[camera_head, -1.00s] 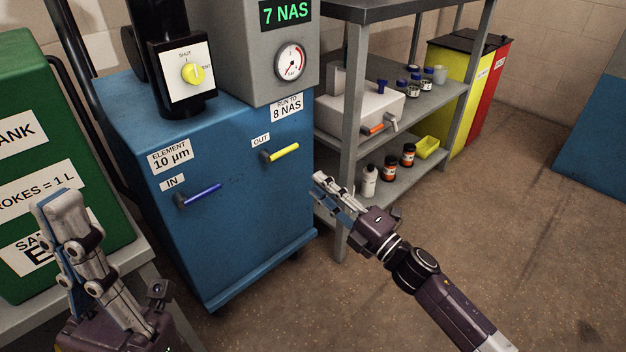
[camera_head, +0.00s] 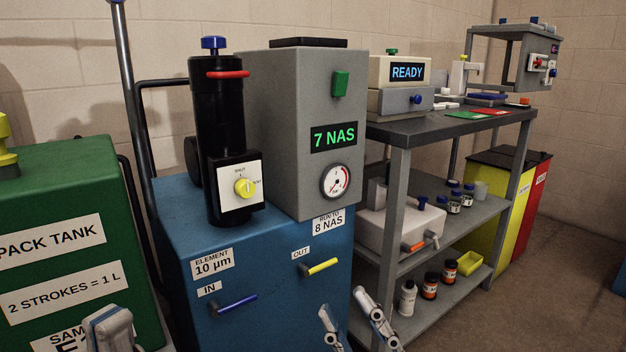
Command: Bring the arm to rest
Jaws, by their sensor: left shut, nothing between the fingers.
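My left gripper (camera_head: 110,326) shows only its fingertips at the bottom left, in front of the green tank. It is shut and empty; its arm is below the picture. My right gripper (camera_head: 342,303) is at the bottom centre, in front of the blue cart's right edge. Its two fingers stand apart with nothing between them. Its wrist and arm are out of view. The blue cart (camera_head: 275,285) carries a blue handle (camera_head: 236,304) marked IN and a yellow handle (camera_head: 322,266) marked OUT.
A black filter housing (camera_head: 220,125) and a grey box (camera_head: 285,150) reading 7 NAS stand on the cart. The green tank (camera_head: 60,190) is at left. A grey shelf (camera_head: 455,128) with bottles stands at right, yellow and red bins (camera_head: 500,215) behind it. Floor shows at far right.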

